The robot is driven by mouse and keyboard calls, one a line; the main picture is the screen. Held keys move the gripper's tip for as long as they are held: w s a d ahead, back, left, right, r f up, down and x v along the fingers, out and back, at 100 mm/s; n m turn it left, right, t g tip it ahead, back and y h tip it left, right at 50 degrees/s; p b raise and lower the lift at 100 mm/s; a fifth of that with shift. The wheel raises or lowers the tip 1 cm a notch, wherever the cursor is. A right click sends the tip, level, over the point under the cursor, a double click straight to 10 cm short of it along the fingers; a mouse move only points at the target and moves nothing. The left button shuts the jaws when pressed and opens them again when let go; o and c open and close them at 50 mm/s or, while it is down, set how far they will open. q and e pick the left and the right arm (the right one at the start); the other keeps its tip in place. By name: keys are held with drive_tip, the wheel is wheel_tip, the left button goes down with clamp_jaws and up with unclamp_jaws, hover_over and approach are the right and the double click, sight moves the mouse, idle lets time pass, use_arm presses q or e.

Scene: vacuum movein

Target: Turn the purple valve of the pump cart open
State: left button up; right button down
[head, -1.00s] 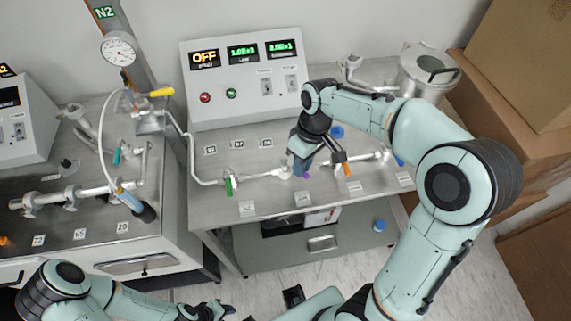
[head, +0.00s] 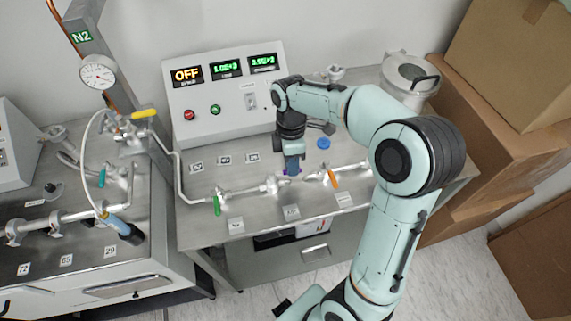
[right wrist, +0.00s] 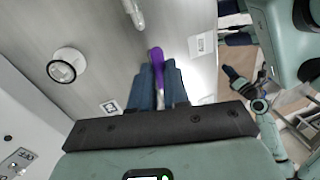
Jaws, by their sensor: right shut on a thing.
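The purple valve handle (right wrist: 157,64) sits between the two blue fingers of my right gripper (right wrist: 158,85) in the right wrist view. The fingers are shut on it. In the head view my right gripper (head: 291,168) points down over the middle of the pipe line on the pump cart (head: 245,245) and hides most of the handle. Beside it on the same line are a green valve handle (head: 217,205) to the left and an orange one (head: 332,178) to the right. My left gripper (right wrist: 234,76) shows small and dark in the right wrist view; its jaws are unclear.
A control box (head: 225,95) with lit displays stands at the cart's back. A blue knob (head: 323,143) and a metal pot (head: 409,82) are to the right. Cardboard boxes (head: 515,60) stand right of the cart, another bench (head: 130,255) left.

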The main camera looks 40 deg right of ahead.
use_arm(q)
drive_tip(key=shift+r, duration=0.1)
use_arm(e)
drive_tip(key=shift+w+d+n, duration=0.15)
drive_tip(key=shift+w+n, duration=0.15)
drive_tip(key=shift+n, duration=0.1)
use_arm(q)
drive_tip(key=shift+a, duration=0.1)
use_arm(e)
drive_tip(key=shift+r, duration=0.1)
drive_tip(key=c, duration=1.1)
unclamp_jaws()
use_arm(q)
drive_tip(key=shift+t, duration=0.3)
drive_tip(key=w+r+p, duration=0.2)
drive_tip(key=w+r, duration=0.1)
use_arm(e)
wheel_tip(320, 180, up, 13)
drive_tip(key=w+d, duration=0.1)
drive_tip(key=w, duration=0.1)
drive_tip(key=shift+w, duration=0.2)
use_arm(q)
drive_tip(key=shift+s, duration=0.2)
use_arm(e)
drive_tip(key=shift+s, duration=0.1)
